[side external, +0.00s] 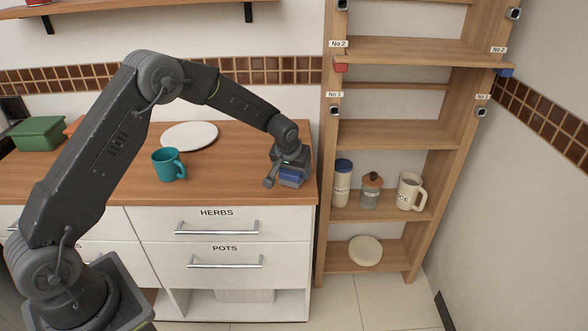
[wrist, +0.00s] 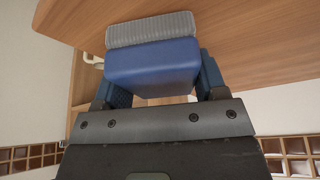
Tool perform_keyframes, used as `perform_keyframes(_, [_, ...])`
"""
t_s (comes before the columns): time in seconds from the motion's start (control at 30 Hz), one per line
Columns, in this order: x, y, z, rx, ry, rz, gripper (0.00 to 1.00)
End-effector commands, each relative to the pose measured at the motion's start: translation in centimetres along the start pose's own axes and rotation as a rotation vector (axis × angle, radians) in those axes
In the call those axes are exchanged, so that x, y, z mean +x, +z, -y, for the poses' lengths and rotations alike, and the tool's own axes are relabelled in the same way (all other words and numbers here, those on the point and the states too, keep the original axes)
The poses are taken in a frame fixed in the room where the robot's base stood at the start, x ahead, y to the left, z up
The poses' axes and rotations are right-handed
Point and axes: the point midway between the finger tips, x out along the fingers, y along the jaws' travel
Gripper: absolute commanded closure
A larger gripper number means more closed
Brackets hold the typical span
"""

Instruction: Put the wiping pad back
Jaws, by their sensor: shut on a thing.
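The wiping pad is a blue block (wrist: 152,66) with a grey ribbed layer (wrist: 150,28) along one side in the wrist view. In the side external view the blue pad (side external: 291,179) is at the right end of the wooden counter (side external: 235,190), partly hidden by my gripper. My gripper (side external: 287,172) is shut on the pad, with one blue finger on each side of it in the wrist view (wrist: 157,78). I cannot tell whether the pad touches the counter.
A teal mug (side external: 168,165) and a white plate (side external: 189,136) stand left of my gripper, and a green container (side external: 38,134) at far left. Right of the counter is a wooden shelf unit (side external: 390,135) holding several jars and a mug (side external: 410,191). Drawers (side external: 220,226) are shut below.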

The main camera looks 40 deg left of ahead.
Motion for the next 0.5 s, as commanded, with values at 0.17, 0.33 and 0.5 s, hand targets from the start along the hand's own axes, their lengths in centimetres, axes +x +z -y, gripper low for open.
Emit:
perform_keyframes(0.17, [0.26, 0.1, 0.01, 0.0, 0.0, 0.0, 0.32])
perform_keyframes(0.33, [0.24, 0.1, 0.01, 0.0, 0.0, 0.0, 0.15])
perform_keyframes(0.5, [0.23, 0.09, 0.01, 0.0, 0.0, 0.0, 0.09])
